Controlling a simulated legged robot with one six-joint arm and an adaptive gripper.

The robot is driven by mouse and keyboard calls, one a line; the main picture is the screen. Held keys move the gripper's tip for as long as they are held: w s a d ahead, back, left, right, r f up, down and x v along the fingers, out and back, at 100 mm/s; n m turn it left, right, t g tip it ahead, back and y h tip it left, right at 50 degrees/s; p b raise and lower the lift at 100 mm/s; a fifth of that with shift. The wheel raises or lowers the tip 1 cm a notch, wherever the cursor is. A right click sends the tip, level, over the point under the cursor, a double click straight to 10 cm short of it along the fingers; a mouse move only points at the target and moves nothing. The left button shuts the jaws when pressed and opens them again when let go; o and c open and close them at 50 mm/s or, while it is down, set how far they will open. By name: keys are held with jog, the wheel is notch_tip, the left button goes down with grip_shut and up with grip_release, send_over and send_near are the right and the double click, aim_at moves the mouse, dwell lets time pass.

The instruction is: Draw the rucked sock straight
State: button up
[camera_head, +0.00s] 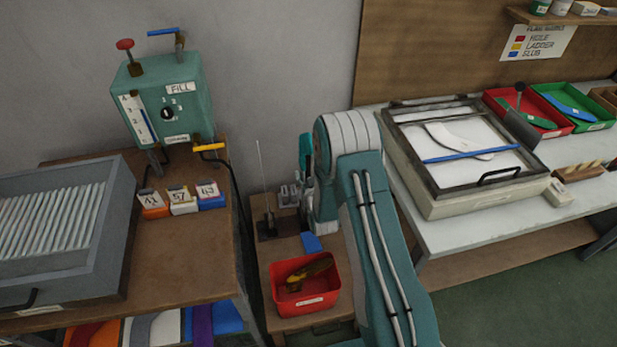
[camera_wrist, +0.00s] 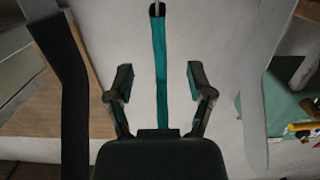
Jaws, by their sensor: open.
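My gripper (camera_wrist: 160,78) is open in the wrist view, its two dark, jointed fingers spread to either side. A long, narrow teal strip (camera_wrist: 160,70) with a dark end at the top runs between the fingers, with a gap on each side. It looks like a sock on an upright form seen edge-on; rucks cannot be made out. A dark long shape (camera_wrist: 62,95) stands to its left and a bare white board (camera_wrist: 258,90) to its right. In the head view my arm hides my gripper; a small teal piece (camera_head: 306,150) shows beside the arm.
A red bin (camera_head: 326,291) sits on the low bench. A green filling machine (camera_head: 163,104) and a grey rack (camera_head: 122,215) stand left. A framed light box (camera_head: 450,204) lies right, near red (camera_head: 500,93) and green (camera_head: 598,127) trays. A thin rod (camera_head: 260,175) stands beside my arm.

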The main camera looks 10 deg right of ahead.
aim_at(304, 164)
jog(key=shift+w+f, duration=0.2)
jog(key=shift+w, duration=1.55)
jog(key=shift+w+f, duration=0.2)
jog(key=shift+w, duration=1.5)
grip_shut()
jog(key=shift+f, duration=0.25)
grip_release()
jog(key=shift+r, duration=0.1)
